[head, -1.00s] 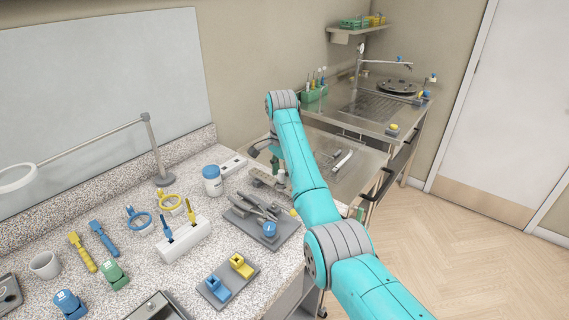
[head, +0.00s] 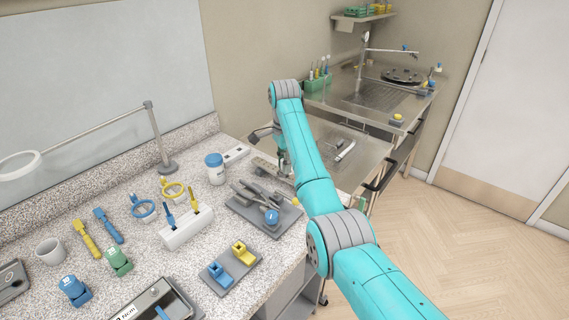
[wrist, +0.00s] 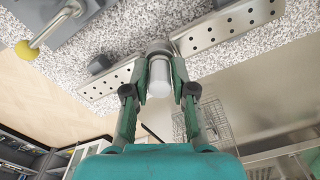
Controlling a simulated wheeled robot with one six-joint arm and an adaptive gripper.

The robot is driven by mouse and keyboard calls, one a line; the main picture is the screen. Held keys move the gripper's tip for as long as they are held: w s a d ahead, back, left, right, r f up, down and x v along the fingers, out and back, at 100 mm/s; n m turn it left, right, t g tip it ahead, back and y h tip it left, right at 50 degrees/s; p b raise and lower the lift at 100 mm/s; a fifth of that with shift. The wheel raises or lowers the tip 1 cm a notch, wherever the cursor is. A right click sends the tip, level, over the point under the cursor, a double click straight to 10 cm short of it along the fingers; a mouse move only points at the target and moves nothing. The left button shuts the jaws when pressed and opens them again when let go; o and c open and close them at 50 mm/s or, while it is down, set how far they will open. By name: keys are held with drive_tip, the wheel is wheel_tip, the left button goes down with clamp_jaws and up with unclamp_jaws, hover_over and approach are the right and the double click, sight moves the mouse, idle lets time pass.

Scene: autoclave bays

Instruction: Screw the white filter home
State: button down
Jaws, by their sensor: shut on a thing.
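The white filter (wrist: 159,78) is a small white cylinder between my gripper's fingers in the wrist view. My gripper (wrist: 159,72) is shut on it, one finger on each side. A grey round fitting (wrist: 159,47) shows directly beyond the filter's far end; I cannot tell whether the threads are engaged. In the head view my gripper (head: 283,160) is low over the bench's far right end, partly behind my arm, and the filter cannot be made out there.
Perforated metal strips (wrist: 230,24) flank the fitting. A grey tray of tools (head: 262,215) and a blue-lidded jar (head: 215,168) stand left of my arm. A steel sink (head: 375,95) is beyond. The floor (head: 470,240) at right is clear.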

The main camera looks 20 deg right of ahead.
drive_tip(key=shift+m, duration=0.5)
drive_tip(key=shift+m, duration=1.8)
drive_tip(key=shift+s+m, duration=0.1)
drive_tip(key=shift+m, duration=1.6)
drive_tip(key=shift+m, duration=0.7)
drive_tip(key=shift+a+m, duration=0.1)
drive_tip(key=shift+m, duration=0.9)
